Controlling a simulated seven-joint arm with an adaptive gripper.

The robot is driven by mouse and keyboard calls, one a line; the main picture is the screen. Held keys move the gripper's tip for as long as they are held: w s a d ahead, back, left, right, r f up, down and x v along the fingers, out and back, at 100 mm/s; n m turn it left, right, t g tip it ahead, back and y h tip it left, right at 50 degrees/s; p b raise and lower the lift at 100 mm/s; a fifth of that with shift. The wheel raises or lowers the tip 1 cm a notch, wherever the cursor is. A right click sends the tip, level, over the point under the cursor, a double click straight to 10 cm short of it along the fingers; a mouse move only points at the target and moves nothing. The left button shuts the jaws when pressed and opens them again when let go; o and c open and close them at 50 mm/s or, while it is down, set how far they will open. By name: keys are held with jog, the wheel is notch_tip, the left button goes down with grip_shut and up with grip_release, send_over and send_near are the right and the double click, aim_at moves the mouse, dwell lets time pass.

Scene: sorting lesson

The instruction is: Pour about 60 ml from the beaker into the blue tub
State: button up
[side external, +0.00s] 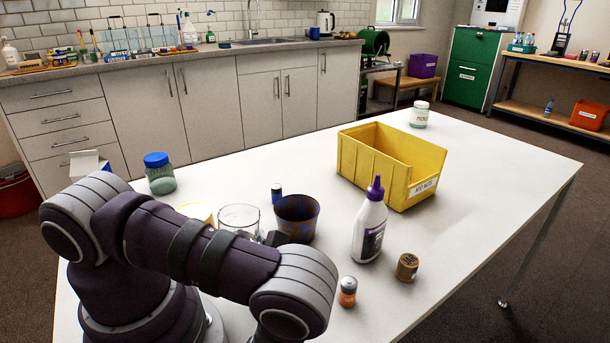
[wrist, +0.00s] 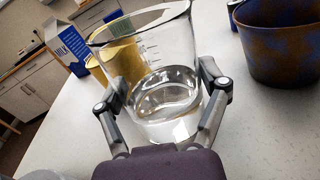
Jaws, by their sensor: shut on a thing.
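The clear glass beaker (wrist: 166,62) stands between the fingers of my gripper (wrist: 168,92) in the wrist view, with clear liquid in its lower part. My gripper is shut on the beaker, one finger on each side. In the side view the beaker (side external: 240,214) shows behind my arm, close to the table; I cannot tell whether its base touches. The blue tub (side external: 296,216), dark blue with brown patches, stands just right of the beaker. It also shows at the upper right of the wrist view (wrist: 282,45). Its inside bottom is hidden.
A white glue bottle (side external: 369,228) with a purple cap, a brown jar (side external: 407,267) and an orange-based shaker (side external: 347,291) stand right of the tub. A yellow bin (side external: 375,168) is behind. A milk carton (wrist: 68,44) stands left.

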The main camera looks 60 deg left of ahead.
aim_at(259, 220)
jog(key=w+m, duration=0.1)
jog(key=w+r+m+h, duration=0.1)
jog(key=m, duration=0.1)
jog(key=shift+a+g, duration=0.15)
jog(key=shift+g, duration=0.25)
jog(key=r+m, duration=0.1)
jog(key=r, duration=0.1)
jog(key=w+r+m, duration=0.1)
jog(key=r, duration=0.1)
jog(key=shift+w, duration=0.15)
jog(key=shift+w+r+m+g+h, duration=0.1)
jog(key=shift+r+m+g+h, duration=0.25)
jog(key=shift+m, duration=0.45)
jog(key=shift+f+m+g, duration=0.25)
jog(key=shift+f+m, duration=0.45)
jog(key=shift+f, duration=0.3)
jog(key=shift+r, duration=0.1)
jog(key=shift+w+r+m+g+h, duration=0.1)
jog(key=shift+r+m+g+h, duration=0.3)
jog(key=shift+r+m, duration=0.6)
jog(key=shift+w+a+m+g, duration=0.15)
jog(key=shift+w+m+g, duration=0.15)
jog(key=shift+w+m, duration=0.2)
jog(key=shift+w+a+r+m, duration=0.1)
jog(key=shift+w+r+m, duration=0.2)
jog(key=shift+w+m, duration=0.15)
jog(key=shift+w+r+m+g, duration=0.3)
jog(key=shift+r+m+g, duration=0.2)
jog(key=shift+m, duration=0.15)
